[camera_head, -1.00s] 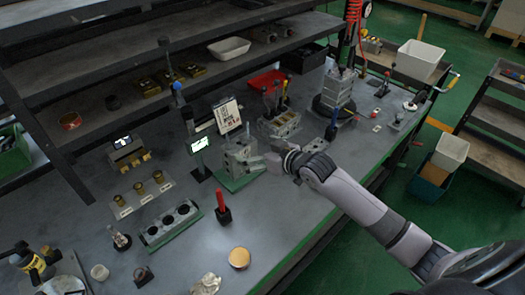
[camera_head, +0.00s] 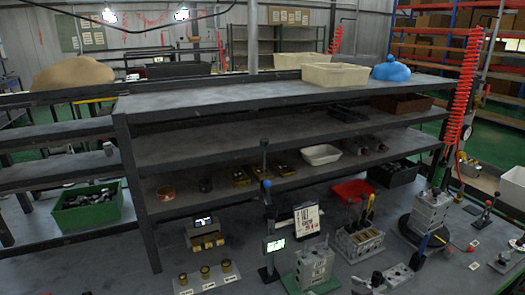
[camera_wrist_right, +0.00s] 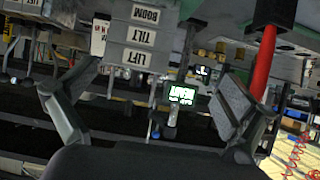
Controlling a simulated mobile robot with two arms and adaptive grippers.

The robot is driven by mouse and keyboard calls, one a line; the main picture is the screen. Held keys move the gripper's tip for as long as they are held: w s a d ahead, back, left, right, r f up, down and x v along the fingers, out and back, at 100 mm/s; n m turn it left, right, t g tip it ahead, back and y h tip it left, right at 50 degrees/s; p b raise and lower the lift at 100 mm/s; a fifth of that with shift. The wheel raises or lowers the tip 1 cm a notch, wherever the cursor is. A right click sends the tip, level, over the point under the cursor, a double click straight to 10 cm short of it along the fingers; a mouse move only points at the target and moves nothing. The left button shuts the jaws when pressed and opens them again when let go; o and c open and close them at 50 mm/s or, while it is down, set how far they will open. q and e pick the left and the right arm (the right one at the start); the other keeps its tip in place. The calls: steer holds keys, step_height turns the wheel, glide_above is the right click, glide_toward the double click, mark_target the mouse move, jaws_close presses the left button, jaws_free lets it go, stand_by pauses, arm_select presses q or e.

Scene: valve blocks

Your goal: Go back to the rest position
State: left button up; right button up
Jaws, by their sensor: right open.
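My right gripper (camera_wrist_right: 150,105) is open in the right wrist view, with its two fingers spread wide apart and nothing held between them. A grey valve block (camera_wrist_right: 140,35) with labels such as BOOM, TILT and LIFT shows beyond the fingers, near the left one. In the head view, the valve block (camera_head: 313,264) stands on a green base plate on the bench. My left gripper is in neither view.
A lit display (camera_head: 274,244) on a stand and a sign stand near the block. Another block with upright tools (camera_head: 360,238) is behind right. A red-handled tool (camera_wrist_right: 265,50) shows in the wrist view. Shelves (camera_head: 270,95) rise behind the bench.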

steer(key=s+a+f+g, duration=0.1)
steer(key=s+f, duration=0.1)
steer(key=s, duration=0.2)
steer(key=s+a+f+g+h, duration=0.1)
steer(key=s+f, duration=0.1)
steer(key=s, duration=0.3)
steer(key=s+a+f+g, duration=0.1)
steer(key=s+f, duration=0.1)
steer(key=s, duration=0.2)
steer(key=shift+s+f+g+h, duration=0.2)
steer(key=shift+s+g+h, duration=0.1)
steer(key=shift+g+h, duration=0.1)
steer(key=s+d+f+m+g+h, duration=0.2)
steer(key=s+g, duration=0.2)
steer(key=s, duration=1.1)
step_height(320, 180, down, 27)
steer(key=s+g, duration=0.1)
steer(key=s, duration=0.1)
steer(key=s+d+f+g, duration=0.1)
steer(key=s+d+f, duration=0.1)
steer(key=s+f, duration=1.3)
steer(key=shift+s+d+g, duration=0.3)
steer(key=shift+s+d, duration=0.1)
